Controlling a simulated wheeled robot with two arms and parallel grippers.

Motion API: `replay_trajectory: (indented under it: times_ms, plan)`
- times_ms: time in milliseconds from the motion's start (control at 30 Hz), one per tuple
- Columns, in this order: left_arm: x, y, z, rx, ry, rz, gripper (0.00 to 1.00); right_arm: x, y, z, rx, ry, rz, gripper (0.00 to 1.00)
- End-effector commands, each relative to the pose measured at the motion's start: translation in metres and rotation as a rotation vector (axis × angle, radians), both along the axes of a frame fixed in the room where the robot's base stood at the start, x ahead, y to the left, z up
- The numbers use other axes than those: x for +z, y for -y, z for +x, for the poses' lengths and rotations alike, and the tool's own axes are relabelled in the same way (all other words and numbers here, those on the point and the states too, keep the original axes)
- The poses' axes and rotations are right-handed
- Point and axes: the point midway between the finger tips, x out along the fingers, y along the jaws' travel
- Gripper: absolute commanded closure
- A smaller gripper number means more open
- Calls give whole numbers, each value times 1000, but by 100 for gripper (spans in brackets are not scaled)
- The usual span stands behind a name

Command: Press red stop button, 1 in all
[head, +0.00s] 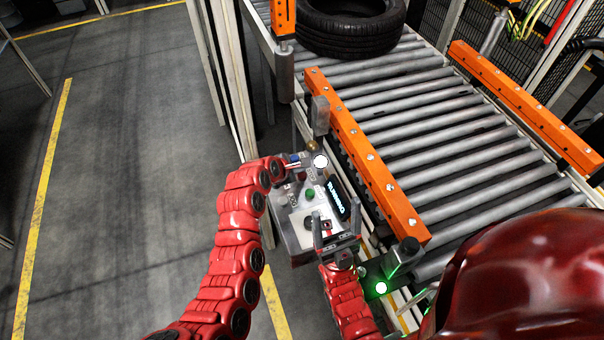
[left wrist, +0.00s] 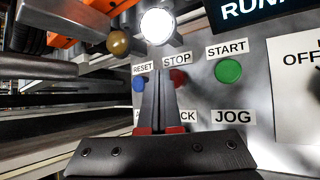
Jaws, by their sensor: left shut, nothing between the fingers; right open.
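The red stop button (left wrist: 180,77) sits under the STOP label in the left wrist view, partly hidden behind my left gripper (left wrist: 161,78). The left fingers are shut and empty, overlapping the button's left side; I cannot tell whether they touch it. The control panel (left wrist: 265,98) also bears a green START button (left wrist: 228,71) and a blue RESET button (left wrist: 138,84). My right gripper (head: 336,230) is open and empty over the panel's near end.
The roller conveyor (head: 450,150) with orange side rails (head: 365,155) runs right of the panel. A black tyre (head: 350,28) lies on its far end. A lit white lamp (left wrist: 157,26) and a brass-coloured knob (left wrist: 118,43) are close to the left fingers.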

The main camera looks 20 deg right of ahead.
Motion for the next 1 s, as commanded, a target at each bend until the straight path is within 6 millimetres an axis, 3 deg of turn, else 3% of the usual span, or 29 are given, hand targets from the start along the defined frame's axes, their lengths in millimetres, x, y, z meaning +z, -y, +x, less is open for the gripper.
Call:
replay_trajectory:
  times_ms: [1000]
  plan:
    - [-10, 0, 0, 0, 0, 0, 100, -3, 0, 0, 0, 0, 0, 24]
